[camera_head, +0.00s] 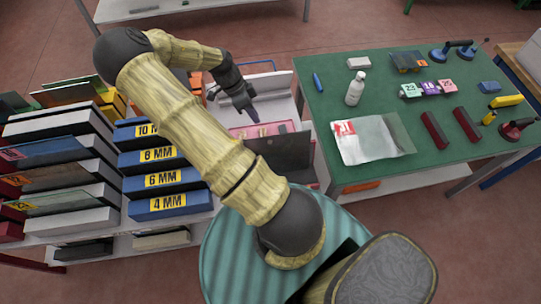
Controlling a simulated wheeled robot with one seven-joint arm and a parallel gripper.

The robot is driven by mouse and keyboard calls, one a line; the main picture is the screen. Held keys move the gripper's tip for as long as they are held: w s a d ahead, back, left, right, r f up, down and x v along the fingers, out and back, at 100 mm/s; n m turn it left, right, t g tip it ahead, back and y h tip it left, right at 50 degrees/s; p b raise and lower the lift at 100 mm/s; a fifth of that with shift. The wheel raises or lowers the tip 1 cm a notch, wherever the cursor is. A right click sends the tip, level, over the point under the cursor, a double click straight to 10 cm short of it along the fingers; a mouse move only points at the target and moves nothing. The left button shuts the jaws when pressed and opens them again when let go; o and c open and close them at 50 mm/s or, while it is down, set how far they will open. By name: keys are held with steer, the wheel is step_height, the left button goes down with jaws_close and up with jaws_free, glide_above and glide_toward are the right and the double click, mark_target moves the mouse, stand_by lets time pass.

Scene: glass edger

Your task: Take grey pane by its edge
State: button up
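A dark grey pane (285,152) stands tilted in the white cart beside the green table, with its upper edge showing. Its lower left part is hidden behind my arm. I cannot tell for sure whether this is the grey pane of the task, as other dark panes lie in the left rack. My gripper (251,114) points down over the cart, beyond the pane and apart from it in the picture. Its fingers are too small and dark to tell whether they are open or shut. I see nothing hanging from it.
A pink tray (264,130) lies in the cart near my gripper. Blue blocks labelled in MM (167,204) and a rack of slanted panes (58,178) stand at left. The green table (385,185) at right holds a bottle (355,89), a plastic-wrapped packet (372,139) and several tools.

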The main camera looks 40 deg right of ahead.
steer(key=p, duration=0.3)
glide_toward(272, 144)
steer(key=d+x, duration=0.1)
steer(key=x, duration=0.4)
steer(key=shift+w+a, duration=0.25)
steer(key=p+x, duration=0.3)
steer(key=x, duration=0.1)
steer(key=shift+s+a+r, duration=0.1)
steer(key=shift+s+a, duration=0.05)
steer(key=shift+a, duration=0.05)
steer(key=shift+s+d+f, duration=0.1)
steer(key=shift+s+f, duration=0.05)
steer(key=shift+f, duration=0.45)
